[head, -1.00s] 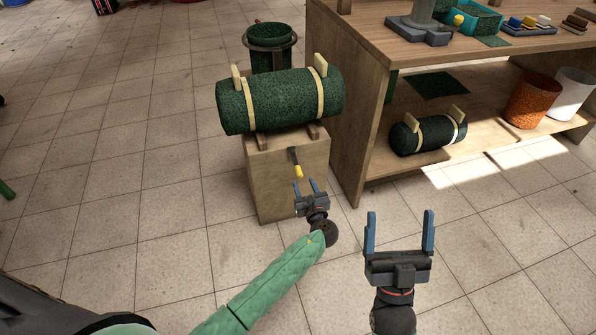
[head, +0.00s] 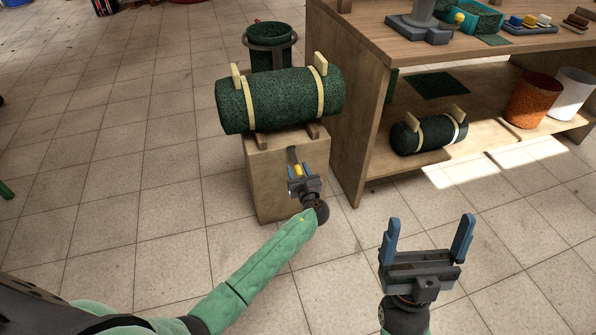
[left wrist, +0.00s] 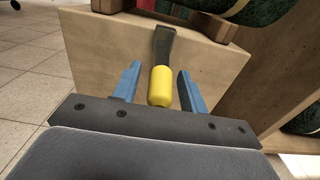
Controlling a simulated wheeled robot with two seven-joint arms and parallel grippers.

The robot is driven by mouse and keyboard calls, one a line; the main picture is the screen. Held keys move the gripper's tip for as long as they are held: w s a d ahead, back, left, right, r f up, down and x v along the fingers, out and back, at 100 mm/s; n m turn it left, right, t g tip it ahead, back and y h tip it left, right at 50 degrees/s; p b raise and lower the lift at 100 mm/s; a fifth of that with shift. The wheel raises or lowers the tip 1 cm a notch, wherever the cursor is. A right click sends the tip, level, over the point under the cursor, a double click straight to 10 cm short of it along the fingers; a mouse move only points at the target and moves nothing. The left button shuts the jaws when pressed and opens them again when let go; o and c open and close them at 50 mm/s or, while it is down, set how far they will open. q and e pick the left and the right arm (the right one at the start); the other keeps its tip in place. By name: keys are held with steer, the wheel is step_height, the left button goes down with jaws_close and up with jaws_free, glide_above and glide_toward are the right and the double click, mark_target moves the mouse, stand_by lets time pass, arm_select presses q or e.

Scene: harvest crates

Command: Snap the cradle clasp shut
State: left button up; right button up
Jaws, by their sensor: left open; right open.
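The cradle clasp is a dark lever (left wrist: 164,45) with a yellow grip (left wrist: 161,86) on the front face of a wooden block (head: 263,186). In the head view the lever (head: 292,154) hangs down and outward. My left gripper (left wrist: 157,82) is open, with one blue finger on each side of the yellow grip and gaps showing on both sides. In the head view my left gripper (head: 302,174) partly hides the grip. A dark green speckled cylinder (head: 285,101) with cream bands lies on the cradle on top of the block. My right gripper (head: 428,240) is open and empty above the floor.
A wooden workbench (head: 352,110) stands close to the right of the block, with a smaller banded cylinder (head: 429,133) and an orange pot (head: 533,99) on its lower shelf. A green bin (head: 270,45) stands behind.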

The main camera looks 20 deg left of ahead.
arm_select(q)
jaws_close()
stand_by(0.3)
